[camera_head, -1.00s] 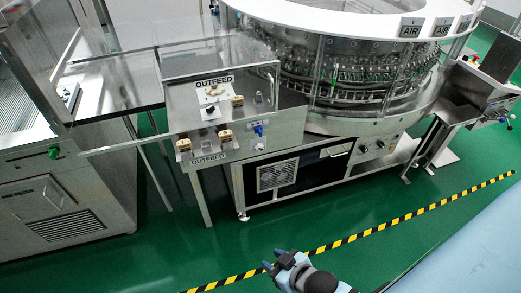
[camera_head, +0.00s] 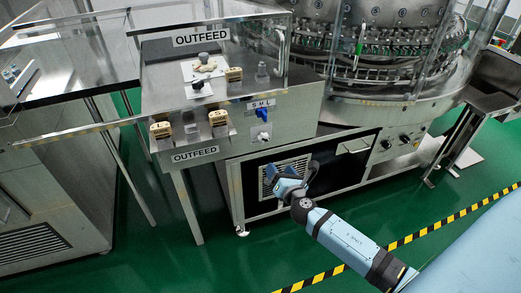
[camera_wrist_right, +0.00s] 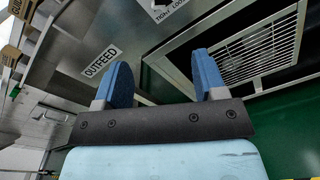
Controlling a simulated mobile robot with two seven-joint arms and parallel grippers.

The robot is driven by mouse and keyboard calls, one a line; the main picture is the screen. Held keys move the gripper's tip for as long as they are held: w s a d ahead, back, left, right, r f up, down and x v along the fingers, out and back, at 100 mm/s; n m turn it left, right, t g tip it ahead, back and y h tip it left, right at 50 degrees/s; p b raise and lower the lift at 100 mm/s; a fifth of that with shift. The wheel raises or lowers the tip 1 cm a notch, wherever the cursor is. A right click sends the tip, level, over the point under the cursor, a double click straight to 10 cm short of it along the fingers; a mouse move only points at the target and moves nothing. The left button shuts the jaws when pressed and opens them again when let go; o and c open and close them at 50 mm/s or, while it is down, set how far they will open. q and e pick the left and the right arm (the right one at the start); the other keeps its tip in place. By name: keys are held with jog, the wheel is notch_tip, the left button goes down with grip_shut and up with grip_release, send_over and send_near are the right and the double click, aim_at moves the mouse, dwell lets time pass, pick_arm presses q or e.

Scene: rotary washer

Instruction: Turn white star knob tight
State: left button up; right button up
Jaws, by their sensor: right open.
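My right gripper (camera_head: 291,170) is open and empty, in front of the machine's lower front, below and right of the outfeed panel. In the right wrist view its two blue fingers (camera_wrist_right: 165,80) stand apart with nothing between them. A small pale knob-like part on a white label (camera_head: 263,136) sits on the panel's front face, below a blue knob (camera_head: 262,104); its star shape is too small to make out. In the right wrist view a label reading TIGHT and LOOSE (camera_wrist_right: 170,14) shows at the top edge, with the knob out of sight. My left gripper is not in view.
Above the panel are a grey knob on a white plate (camera_head: 205,66), a dark knob (camera_head: 198,88) and several tan guide blocks (camera_head: 218,117). A vent grille (camera_head: 287,176) lies behind my gripper. A clear guard surrounds the outfeed table. Green floor is free in front.

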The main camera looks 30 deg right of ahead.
aim_at(265, 138)
jog(key=w+d, duration=0.1)
jog(key=w, duration=0.3)
jog(key=w+d+n+b, duration=0.1)
jog(key=w, duration=0.4)
jog(key=w+d+n+b, duration=0.1)
jog(key=w+d, duration=0.1)
jog(key=w, duration=0.3)
jog(key=shift+w+d+t, duration=0.1)
jog(key=shift+t, duration=0.2)
jog(key=shift+w+d, duration=0.15)
jog(key=shift+w, duration=0.5)
jog(key=c, duration=0.9)
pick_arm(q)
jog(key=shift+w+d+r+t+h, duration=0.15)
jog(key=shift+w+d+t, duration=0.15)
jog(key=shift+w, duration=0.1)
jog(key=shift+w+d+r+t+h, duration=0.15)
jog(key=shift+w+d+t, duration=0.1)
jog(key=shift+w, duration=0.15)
pick_arm(e)
jog(key=shift+c, duration=0.2)
